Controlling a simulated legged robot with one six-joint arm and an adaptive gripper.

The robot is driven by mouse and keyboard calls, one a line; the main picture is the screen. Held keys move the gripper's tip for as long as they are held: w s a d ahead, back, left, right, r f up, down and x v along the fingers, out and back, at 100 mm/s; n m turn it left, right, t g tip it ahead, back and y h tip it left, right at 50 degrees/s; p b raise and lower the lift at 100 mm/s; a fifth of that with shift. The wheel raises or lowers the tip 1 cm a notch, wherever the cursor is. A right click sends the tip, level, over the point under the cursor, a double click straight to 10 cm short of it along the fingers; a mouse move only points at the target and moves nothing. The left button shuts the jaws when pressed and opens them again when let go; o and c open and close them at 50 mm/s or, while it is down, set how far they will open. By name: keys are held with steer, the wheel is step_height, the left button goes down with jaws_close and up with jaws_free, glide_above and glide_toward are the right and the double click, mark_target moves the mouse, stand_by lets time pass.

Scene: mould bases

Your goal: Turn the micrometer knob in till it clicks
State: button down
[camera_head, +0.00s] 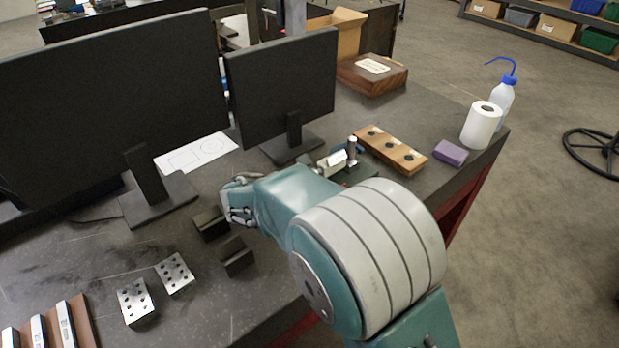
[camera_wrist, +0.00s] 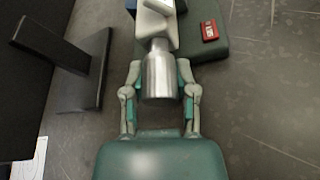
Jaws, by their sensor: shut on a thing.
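The micrometer shows in the wrist view as a pale frame (camera_wrist: 160,9) with a bright silver cylindrical knob (camera_wrist: 161,77) facing my gripper. It stands on a dark green base (camera_wrist: 205,52) that carries a small red tag (camera_wrist: 209,31). My gripper (camera_wrist: 160,92) has a finger on each side of the knob and is shut on it. In the head view the pale micrometer frame (camera_head: 337,160) shows beyond my arm, near a silver post.
A monitor stand (camera_wrist: 85,75) is close on the left in the wrist view; its monitor (camera_head: 280,85) stands behind in the head view. A wooden block with holes (camera_head: 392,150) lies right of the micrometer. Dark blocks (camera_head: 236,256) and drilled metal blocks (camera_head: 136,302) lie in front.

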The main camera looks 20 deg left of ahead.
steer(key=m, duration=0.1)
steer(key=m+t+y, duration=0.1)
steer(key=m, duration=0.1)
steer(key=shift+a+f+t+y, duration=0.1)
steer(key=shift+t+y, duration=0.2)
steer(key=shift+w+m+t+y, duration=0.1)
steer(key=shift+m+t+y, duration=0.25)
steer(key=shift+m, duration=0.65)
steer(key=shift+m+t+y, duration=0.15)
steer(key=shift+m+t, duration=0.4)
steer(key=shift+m, duration=0.45)
steer(key=shift+c, duration=2.3)
jaws_free()
steer(key=shift+o, duration=0.3)
steer(key=shift+a, duration=0.1)
steer(key=shift+r, duration=0.2)
